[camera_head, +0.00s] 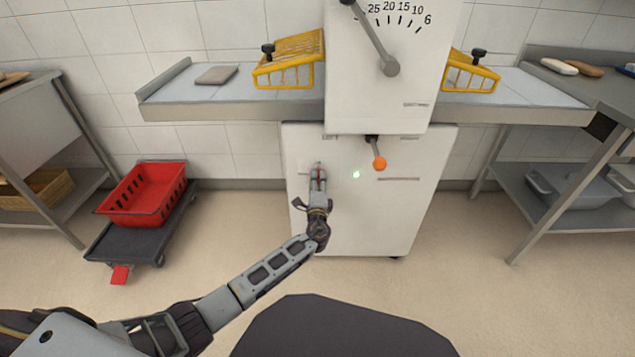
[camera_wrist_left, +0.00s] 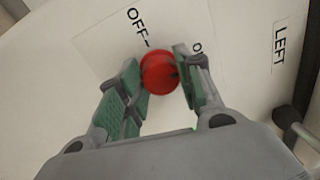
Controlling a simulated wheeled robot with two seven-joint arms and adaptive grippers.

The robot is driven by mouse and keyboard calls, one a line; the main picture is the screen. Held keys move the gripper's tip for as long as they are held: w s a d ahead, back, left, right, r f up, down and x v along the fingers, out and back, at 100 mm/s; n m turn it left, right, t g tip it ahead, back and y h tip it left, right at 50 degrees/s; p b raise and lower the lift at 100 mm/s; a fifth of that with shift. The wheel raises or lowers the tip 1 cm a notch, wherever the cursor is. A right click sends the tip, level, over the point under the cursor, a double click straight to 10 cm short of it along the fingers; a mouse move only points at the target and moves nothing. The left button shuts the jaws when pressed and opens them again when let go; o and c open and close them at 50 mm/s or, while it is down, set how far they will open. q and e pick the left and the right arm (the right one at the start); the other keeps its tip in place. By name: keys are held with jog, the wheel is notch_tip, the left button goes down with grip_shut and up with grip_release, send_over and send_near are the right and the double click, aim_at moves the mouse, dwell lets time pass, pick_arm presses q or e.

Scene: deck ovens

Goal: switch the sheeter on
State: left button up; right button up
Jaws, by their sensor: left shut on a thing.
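The sheeter (camera_head: 380,225) is a white machine against the tiled wall, with a dial and grey lever on its upper part. A small green light (camera_head: 356,174) glows on its lower front. My left gripper (camera_head: 318,172) is at the left of that lower front. In the left wrist view its green-padded fingers (camera_wrist_left: 160,82) are shut on a round red switch knob (camera_wrist_left: 158,70). The knob sits between an "OFF" label (camera_wrist_left: 137,25) and a partly covered label beginning with "O". A "LEFT" label is at the right. My right gripper is not in view.
An orange-tipped lever (camera_head: 379,163) sticks out right of my left gripper. Yellow guards (camera_head: 290,62) stand over the side tables. A red crate (camera_head: 146,194) sits on a dolly at the left. A steel table (camera_head: 575,215) stands at the right.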

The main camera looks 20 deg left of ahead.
pick_arm(q)
jog(key=shift+m, duration=0.3)
jog(key=shift+f, duration=0.1)
jog(key=o, duration=1)
jog(key=shift+o, duration=0.2)
jog(key=v, duration=1.2)
dwell(0.5)
